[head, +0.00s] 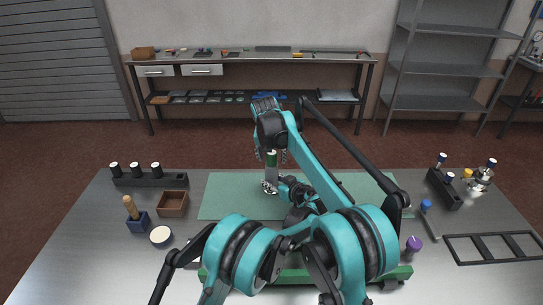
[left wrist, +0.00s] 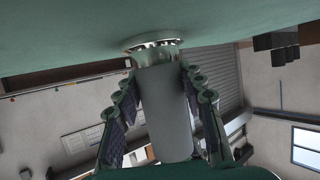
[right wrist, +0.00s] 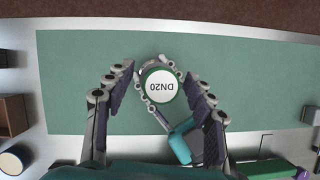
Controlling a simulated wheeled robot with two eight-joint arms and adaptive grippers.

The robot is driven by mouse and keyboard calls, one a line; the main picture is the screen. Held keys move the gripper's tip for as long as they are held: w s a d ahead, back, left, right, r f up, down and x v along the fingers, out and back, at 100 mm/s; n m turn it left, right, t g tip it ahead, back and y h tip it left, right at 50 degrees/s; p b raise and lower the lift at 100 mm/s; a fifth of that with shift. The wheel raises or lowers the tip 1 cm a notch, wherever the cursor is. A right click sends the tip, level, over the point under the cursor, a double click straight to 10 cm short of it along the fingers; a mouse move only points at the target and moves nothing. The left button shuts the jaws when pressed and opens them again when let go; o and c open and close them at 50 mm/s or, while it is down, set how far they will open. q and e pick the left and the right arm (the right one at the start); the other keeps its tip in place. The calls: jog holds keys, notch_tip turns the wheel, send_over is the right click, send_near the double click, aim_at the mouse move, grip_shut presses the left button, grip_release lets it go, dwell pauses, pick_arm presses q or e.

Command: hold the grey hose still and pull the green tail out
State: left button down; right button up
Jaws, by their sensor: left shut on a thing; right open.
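The grey hose (head: 271,173) stands upright on the green mat in the head view. The green tail (head: 271,156) sits at its top. In the right wrist view the tail (right wrist: 176,76) shows from above as a green ring around a white face marked DN20. My left gripper (head: 270,187) is shut on the hose low down. In the left wrist view its fingers lie on both sides of the hose (left wrist: 166,120), near a metal collar (left wrist: 155,50) at the mat. My right gripper (right wrist: 158,73) is open above, a finger on each side of the tail, with gaps.
The green mat (head: 230,187) is mostly clear around the hose. A wooden tray (head: 173,204), a blue holder (head: 138,223) and a white-topped pot (head: 161,235) stand at left. A black rack (head: 442,190) and a dark frame (head: 490,247) lie at right.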

grip_shut()
pick_arm(q)
jog(key=shift+f, duration=0.1)
pick_arm(e)
jog(key=shift+r, duration=1.25)
dwell(0.3)
jog(key=shift+r, duration=4.1)
pick_arm(q)
jog(key=c, duration=0.9)
grip_release()
jog(key=shift+o, duration=0.2)
